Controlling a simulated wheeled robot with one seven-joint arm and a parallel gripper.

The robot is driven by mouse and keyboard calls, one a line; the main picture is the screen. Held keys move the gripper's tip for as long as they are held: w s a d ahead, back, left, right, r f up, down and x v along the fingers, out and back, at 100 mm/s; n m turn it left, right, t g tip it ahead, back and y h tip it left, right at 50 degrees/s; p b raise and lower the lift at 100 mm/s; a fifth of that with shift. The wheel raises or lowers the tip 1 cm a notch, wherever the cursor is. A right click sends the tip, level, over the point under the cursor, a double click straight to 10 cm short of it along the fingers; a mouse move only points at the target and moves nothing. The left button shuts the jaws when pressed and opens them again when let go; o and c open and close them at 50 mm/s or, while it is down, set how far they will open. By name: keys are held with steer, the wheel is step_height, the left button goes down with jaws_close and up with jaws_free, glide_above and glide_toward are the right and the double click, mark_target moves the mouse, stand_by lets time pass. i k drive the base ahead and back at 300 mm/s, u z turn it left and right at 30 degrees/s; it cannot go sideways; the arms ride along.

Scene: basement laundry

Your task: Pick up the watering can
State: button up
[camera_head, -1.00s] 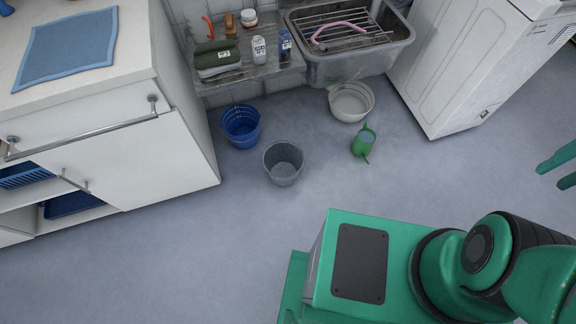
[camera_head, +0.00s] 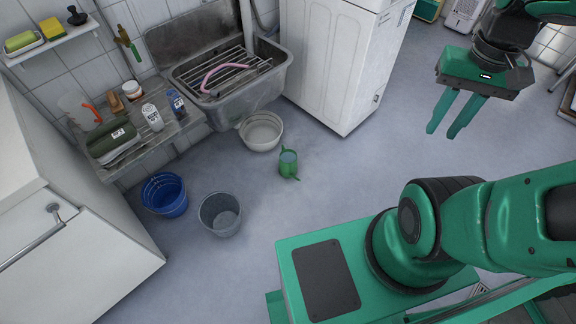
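The green watering can (camera_head: 288,170) stands on the grey floor near the middle of the view, in front of the white bowl-shaped basin. My gripper (camera_head: 442,134) is at the upper right, in front of the white appliance's right side. Its two green fingers point down and are apart, with nothing between them. It is well to the right of the watering can and clear of it.
A white basin (camera_head: 261,131), a grey bucket (camera_head: 220,214) and a blue bucket (camera_head: 165,195) stand left of the can. A metal sink (camera_head: 245,98) and white washing machine (camera_head: 335,65) are behind. Floor right of the can is clear.

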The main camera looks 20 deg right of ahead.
mark_target(288, 157)
steer(key=z, duration=1.3)
steer(key=i, duration=1.5)
steer(key=u, duration=2.3)
